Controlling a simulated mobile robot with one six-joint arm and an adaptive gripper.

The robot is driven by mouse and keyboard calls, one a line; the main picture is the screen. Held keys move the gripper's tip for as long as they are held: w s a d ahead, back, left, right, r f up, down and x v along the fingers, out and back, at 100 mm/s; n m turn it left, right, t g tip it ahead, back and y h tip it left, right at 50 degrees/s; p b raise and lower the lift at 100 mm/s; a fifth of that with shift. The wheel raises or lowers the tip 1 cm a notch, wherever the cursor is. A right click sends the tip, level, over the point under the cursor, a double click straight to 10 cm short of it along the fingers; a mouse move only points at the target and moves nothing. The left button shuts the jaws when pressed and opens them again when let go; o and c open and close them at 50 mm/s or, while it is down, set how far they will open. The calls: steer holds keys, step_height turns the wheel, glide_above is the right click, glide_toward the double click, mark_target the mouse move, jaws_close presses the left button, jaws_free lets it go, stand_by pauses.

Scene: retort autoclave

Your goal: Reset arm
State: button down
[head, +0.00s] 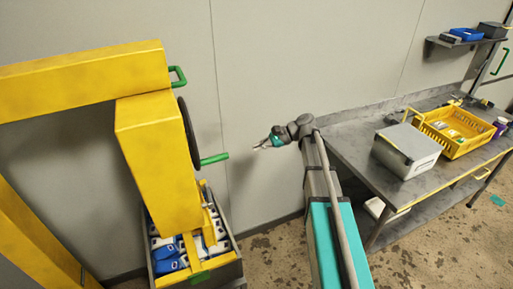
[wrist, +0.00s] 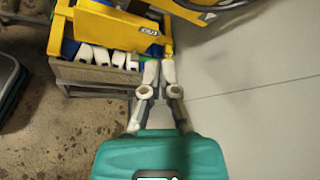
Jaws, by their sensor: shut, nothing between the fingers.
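My gripper (head: 262,146) is shut and empty, held in the air in front of the grey wall. It points left, toward the yellow machine (head: 155,150), and is apart from it. In the wrist view my gripper (wrist: 158,66) shows its two fingers close together, with the teal wrist housing behind them. My arm reaches from the bottom of the head view up to the gripper.
A crate (head: 240,262) of white and blue items stands under the yellow machine. A green handle (head: 214,159) sticks out toward my gripper. On the right, a metal table (head: 350,152) holds a grey box (head: 407,150) and a yellow basket (head: 463,147). Floor between is clear.

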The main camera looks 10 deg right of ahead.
steer(key=shift+s, duration=0.1)
steer(key=s+d+f+n+h, duration=0.3)
steer(key=s+f+n+h, duration=0.2)
steer(key=s, duration=0.5)
steer(key=s+d+f+n+h, duration=0.2)
steer(key=s+f+n+h, duration=0.3)
steer(key=s+h, duration=0.3)
steer(key=shift+s+d+f+n, duration=0.4)
steer(key=shift+s+n, duration=0.1)
steer(key=shift+s, duration=0.4)
